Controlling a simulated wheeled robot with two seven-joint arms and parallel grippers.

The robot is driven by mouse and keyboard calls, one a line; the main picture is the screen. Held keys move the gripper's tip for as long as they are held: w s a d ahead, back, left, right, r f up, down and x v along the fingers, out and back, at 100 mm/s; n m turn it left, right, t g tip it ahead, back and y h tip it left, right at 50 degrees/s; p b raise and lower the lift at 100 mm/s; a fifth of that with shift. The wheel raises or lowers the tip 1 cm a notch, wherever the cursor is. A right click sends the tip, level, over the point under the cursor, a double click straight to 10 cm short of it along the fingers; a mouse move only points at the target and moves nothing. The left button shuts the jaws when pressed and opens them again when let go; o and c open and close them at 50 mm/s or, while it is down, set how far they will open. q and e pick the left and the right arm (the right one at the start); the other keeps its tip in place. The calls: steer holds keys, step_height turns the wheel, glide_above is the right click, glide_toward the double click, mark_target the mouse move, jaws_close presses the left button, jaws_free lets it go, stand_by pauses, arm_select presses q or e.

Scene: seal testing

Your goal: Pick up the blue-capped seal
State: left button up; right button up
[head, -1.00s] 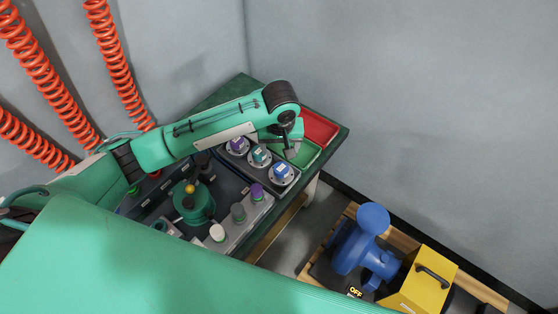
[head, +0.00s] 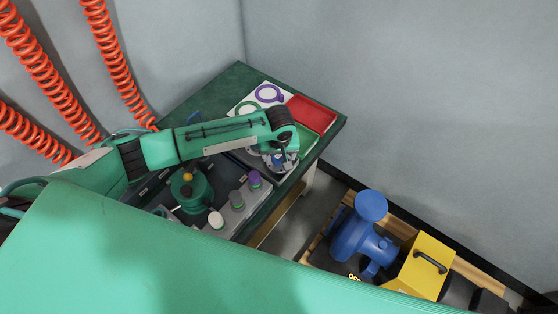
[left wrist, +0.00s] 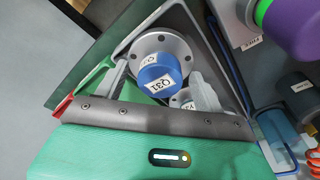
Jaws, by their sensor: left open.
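The blue-capped seal (left wrist: 158,72) stands in the left wrist view, a grey flanged disc with a labelled blue cap. My left gripper (left wrist: 160,88) is open, with one finger to each side of the blue cap and no clear grip on it. In the head view my left gripper (head: 281,157) is over the seal tray at the table's right side and largely hides the seals. My right gripper is not in view.
A red bin (head: 312,115) and a green bin (head: 318,143) sit at the table's right end. A white sheet with ring outlines (head: 268,93) lies behind my arm. White, grey and purple-capped items (head: 254,179) stand in a row in front. A green fixture (head: 190,190) stands left.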

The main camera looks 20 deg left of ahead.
arm_select(q)
steer(key=shift+f, duration=0.15)
steer(key=c, duration=1.3)
steer(key=shift+c, duration=0.4)
steer(key=shift+w, duration=0.1)
